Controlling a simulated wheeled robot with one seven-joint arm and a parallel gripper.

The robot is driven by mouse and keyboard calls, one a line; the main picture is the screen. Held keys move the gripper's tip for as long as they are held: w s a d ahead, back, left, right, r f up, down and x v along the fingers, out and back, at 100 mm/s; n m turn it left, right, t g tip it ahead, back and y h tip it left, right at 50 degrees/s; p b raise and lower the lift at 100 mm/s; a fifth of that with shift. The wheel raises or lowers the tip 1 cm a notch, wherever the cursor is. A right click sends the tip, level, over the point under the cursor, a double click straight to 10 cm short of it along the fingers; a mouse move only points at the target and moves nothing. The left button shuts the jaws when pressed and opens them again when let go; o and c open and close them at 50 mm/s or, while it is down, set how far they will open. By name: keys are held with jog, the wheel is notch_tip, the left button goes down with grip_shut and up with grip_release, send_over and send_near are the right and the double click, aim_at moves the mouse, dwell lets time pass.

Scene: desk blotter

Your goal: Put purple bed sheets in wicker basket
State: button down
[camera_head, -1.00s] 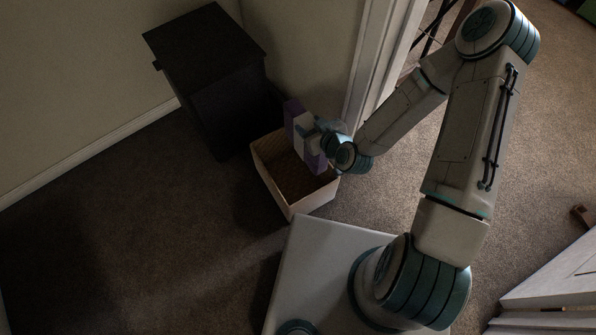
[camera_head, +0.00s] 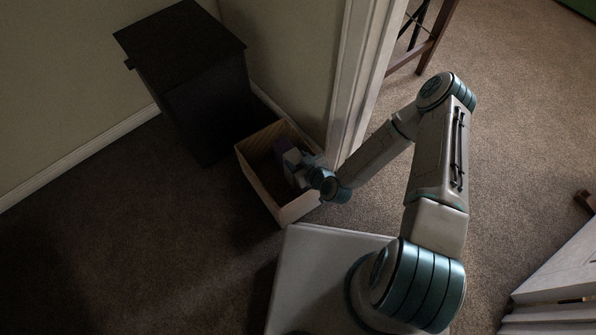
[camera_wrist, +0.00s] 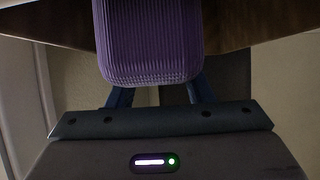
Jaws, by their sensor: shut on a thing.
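The wicker basket (camera_head: 257,188) stands on the carpet in front of my base, its top open. My gripper (camera_head: 292,164) is down inside the basket opening in the head view. It is shut on the purple bed sheets (camera_wrist: 150,45), a ribbed purple bundle with a rounded edge that fills the upper middle of the wrist view. In the head view only a small dark purple patch of the sheets (camera_head: 281,146) shows beside the gripper. The fingertips are hidden behind the bundle, and I cannot tell whether the sheets touch the basket floor.
A black cabinet (camera_head: 190,85) stands behind and left of the basket. A white door frame (camera_head: 352,75) and wall corner rise close behind it. A dark wooden stand (camera_head: 432,45) is beyond the doorway. Carpet at the left is clear.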

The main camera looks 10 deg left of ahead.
jog(key=shift+f+b, duration=1.05)
jog(key=shift+f, duration=1.6)
jog(key=shift+f, duration=0.15)
jog(key=c, duration=0.7)
grip_release()
